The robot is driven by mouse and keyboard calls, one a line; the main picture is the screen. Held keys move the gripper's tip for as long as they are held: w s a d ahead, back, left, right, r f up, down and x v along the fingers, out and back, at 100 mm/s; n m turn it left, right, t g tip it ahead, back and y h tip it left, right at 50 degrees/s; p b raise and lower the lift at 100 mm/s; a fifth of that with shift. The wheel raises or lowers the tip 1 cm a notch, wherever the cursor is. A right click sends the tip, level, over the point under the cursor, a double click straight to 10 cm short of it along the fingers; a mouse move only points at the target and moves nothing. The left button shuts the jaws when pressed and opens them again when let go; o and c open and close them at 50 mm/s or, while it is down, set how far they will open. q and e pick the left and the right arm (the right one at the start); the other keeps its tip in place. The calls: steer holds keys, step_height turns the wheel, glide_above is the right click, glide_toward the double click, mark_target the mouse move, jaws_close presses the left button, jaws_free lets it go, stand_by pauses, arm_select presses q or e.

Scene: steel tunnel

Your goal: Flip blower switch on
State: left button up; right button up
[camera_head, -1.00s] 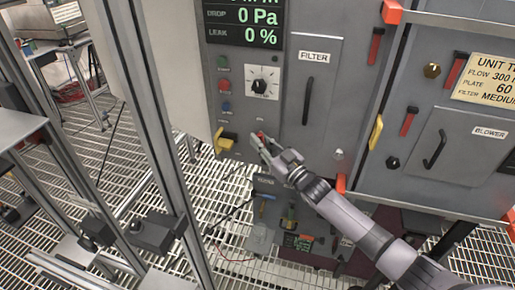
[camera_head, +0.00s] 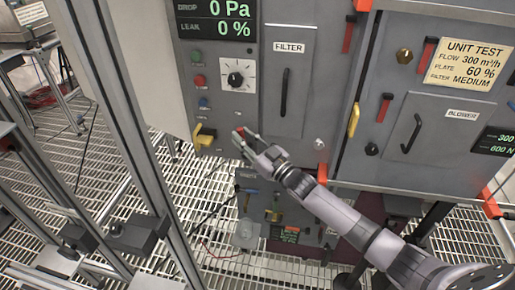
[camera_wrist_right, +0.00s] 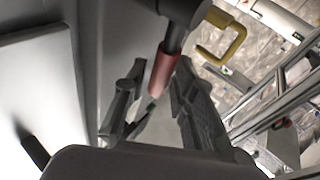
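A short lever with a red tip sticks out from the lower part of the grey front panel (camera_head: 222,110); its red end (camera_head: 240,131) shows at my right gripper in the head view. No readable label marks it as the blower switch. My right gripper (camera_head: 246,143) is at this lever. In the right wrist view, its two dark fingers (camera_wrist_right: 160,108) are apart, with the red tip (camera_wrist_right: 163,73) in the gap between them. I cannot tell whether either finger touches it. My left gripper is not in view.
A yellow handle (camera_head: 205,137) sits just left of the lever. Above are a dial (camera_head: 235,78) and coloured buttons. The FILTER door (camera_head: 287,85) and BLOWER door (camera_head: 438,128) are to the right. A small lower unit (camera_head: 270,210) and metal posts (camera_head: 125,130) are nearby.

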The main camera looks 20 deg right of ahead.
steer(key=v, duration=1)
steer(key=shift+s, duration=0.3)
steer(key=shift+d+f, duration=0.1)
steer(key=shift+f, duration=0.05)
steer(key=s+d+f+m+g+h+p, duration=0.1)
steer(key=s+d+f+g+h, duration=0.15)
steer(key=f, duration=0.75)
steer(key=s+d+f+m+g+h, duration=0.1)
steer(key=d+f+m+h, duration=0.15)
steer(key=f, duration=0.85)
steer(key=s+f+g+h+p, duration=0.1)
steer(key=s+f+g, duration=0.1)
steer(key=s+f, duration=0.45)
steer(key=s+f+g+h, duration=0.1)
steer(key=s+f+g, duration=0.25)
steer(key=f, duration=0.55)
steer(key=s+a+f+g, duration=0.2)
steer(key=s+f, duration=0.3)
steer(key=s, duration=0.7)
steer(key=s+a+f+g+p, duration=0.1)
steer(key=s+a+f+g, duration=0.2)
steer(key=s+f, duration=0.3)
steer(key=s+a+f+g+h, duration=0.1)
steer(key=s+f, duration=0.4)
steer(key=s, duration=1.2)
steer(key=a+g, duration=0.1)
steer(key=g, duration=0.1)
steer(key=shift+s+a+f+g+p, duration=0.2)
steer(key=shift+s+f+g+p, duration=0.1)
